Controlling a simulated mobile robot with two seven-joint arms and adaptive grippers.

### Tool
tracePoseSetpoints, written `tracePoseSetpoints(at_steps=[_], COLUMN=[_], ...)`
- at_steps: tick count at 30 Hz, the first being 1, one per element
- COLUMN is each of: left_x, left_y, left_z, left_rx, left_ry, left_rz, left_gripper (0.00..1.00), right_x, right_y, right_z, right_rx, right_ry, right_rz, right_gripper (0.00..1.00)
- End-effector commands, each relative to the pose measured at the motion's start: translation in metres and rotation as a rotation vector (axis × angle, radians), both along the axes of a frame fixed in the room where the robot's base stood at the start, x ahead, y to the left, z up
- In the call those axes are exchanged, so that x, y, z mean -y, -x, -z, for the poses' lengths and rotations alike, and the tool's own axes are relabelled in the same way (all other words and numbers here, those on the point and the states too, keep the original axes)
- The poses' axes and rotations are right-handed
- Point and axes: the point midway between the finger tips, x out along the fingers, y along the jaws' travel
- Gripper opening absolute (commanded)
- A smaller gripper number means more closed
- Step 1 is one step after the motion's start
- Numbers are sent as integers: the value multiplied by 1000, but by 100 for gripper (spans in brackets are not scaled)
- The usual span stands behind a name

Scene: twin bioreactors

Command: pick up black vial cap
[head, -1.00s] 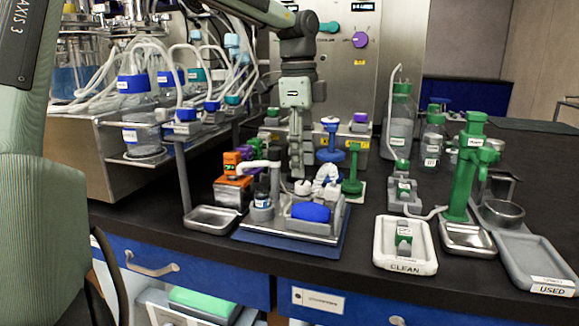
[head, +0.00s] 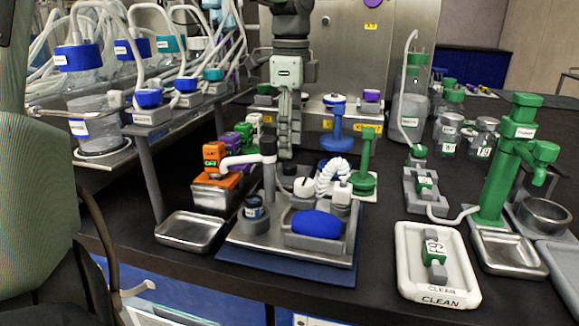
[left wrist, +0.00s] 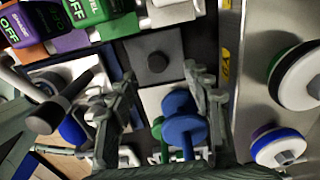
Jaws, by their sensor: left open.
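A small vial with a dark cap (head: 252,200) and blue label stands upright in a grey round holder on the metal tray. This looks like the black vial cap; I cannot pick it out surely in the left wrist view. My left gripper (head: 288,150) points down behind the tray, apart from the vial, and holds nothing visible. My right gripper is not in view.
Orange, purple and green switch units (head: 214,157) stand left of my gripper. Blue (head: 335,122) and green (head: 366,165) stands are to its right.

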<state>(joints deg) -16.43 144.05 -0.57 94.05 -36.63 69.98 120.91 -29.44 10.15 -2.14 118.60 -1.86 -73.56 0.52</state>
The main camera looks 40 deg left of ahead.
Motion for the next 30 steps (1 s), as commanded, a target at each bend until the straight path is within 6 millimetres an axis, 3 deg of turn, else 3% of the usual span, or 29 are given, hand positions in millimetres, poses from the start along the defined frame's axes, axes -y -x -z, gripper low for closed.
tracePoseSetpoints(at_steps=[9, 17, 25, 30], left_x=[3, 3, 3, 3], left_y=[5, 5, 5, 5], left_z=[41, 43, 43, 43], left_rx=[-1, 0, 0, 0], left_ry=[2, 1, 1, 1], left_rz=[0, 0, 0, 0], left_gripper=[50, 50, 17, 14], right_x=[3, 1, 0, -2], right_y=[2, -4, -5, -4], right_z=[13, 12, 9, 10], right_rx=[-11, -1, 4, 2], right_ry=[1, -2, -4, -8], right_rz=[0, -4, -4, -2], right_gripper=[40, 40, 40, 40])
